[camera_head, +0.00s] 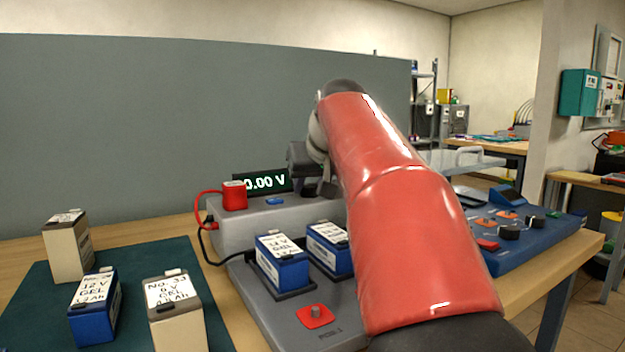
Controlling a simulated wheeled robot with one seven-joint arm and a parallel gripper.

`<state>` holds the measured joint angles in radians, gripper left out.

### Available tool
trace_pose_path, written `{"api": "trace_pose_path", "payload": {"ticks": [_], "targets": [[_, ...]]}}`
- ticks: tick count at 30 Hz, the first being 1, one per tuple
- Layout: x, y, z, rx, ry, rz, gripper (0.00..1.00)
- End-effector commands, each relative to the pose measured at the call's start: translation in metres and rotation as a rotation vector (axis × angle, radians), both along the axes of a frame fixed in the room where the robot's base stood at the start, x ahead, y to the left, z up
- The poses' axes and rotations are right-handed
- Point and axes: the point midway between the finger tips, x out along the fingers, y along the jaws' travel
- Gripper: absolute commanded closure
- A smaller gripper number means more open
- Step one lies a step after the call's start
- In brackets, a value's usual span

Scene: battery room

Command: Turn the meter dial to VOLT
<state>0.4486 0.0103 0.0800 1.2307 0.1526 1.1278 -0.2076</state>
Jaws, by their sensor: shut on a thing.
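The meter (238,232) is a grey box at the centre, behind the battery bench. Its display (268,182) reads 0.00 V, with its left edge partly covered by a red block. My gripper (326,190) points down at the right part of the meter's top. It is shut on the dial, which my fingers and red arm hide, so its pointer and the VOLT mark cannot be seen.
A red block (234,196) with a red cable sits on the meter's left. Two blue batteries (283,265) (328,250) stand in front in the grey base. More batteries (68,245) stand on the green mat (40,285). A blue panel (530,238) with knobs is at right.

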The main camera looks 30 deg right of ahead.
Motion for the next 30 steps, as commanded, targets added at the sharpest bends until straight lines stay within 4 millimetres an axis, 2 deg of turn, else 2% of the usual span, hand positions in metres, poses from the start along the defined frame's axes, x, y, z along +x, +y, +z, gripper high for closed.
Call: {"api": "trace_pose_path", "payload": {"ticks": [6, 15, 30], "targets": [[0.0009, 0.0034, 0.0021, -0.001, 0.001, -0.164, 0.89], [0.0016, 0.0043, 0.0011, 0.001, 0.0, -0.313, 0.89], [0.0017, 0.0042, -0.0002, 0.002, 0.001, -0.362, 0.89]]}}
